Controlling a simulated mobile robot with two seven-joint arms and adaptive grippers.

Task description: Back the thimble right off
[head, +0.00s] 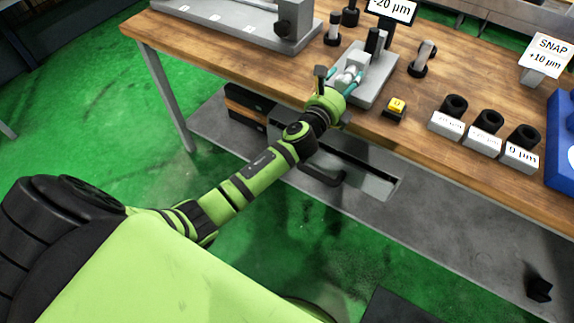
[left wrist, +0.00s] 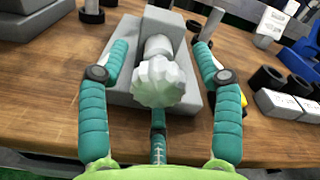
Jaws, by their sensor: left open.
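The thimble is a pale grey, ribbed knob (left wrist: 158,82) on the near end of a smooth light barrel (left wrist: 158,46). It belongs to a grey gauge block on the wooden bench. My left gripper (left wrist: 158,70) is open, with teal fingers on either side of the knob and a gap to it on both sides. In the head view my left gripper (head: 346,84) reaches over the bench edge to the grey gauge block (head: 376,88), and the knob is mostly hidden behind the wrist and fingers. My right gripper is in neither view.
A yellow button (head: 396,106) sits right of the gauge. Several black rings stand behind white labelled blocks (head: 484,145) further right. A "-20 µm" sign (head: 391,10) stands behind the gauge. A "SNAP +10 µm" sign (head: 548,55) and blue box (head: 562,150) are at right.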

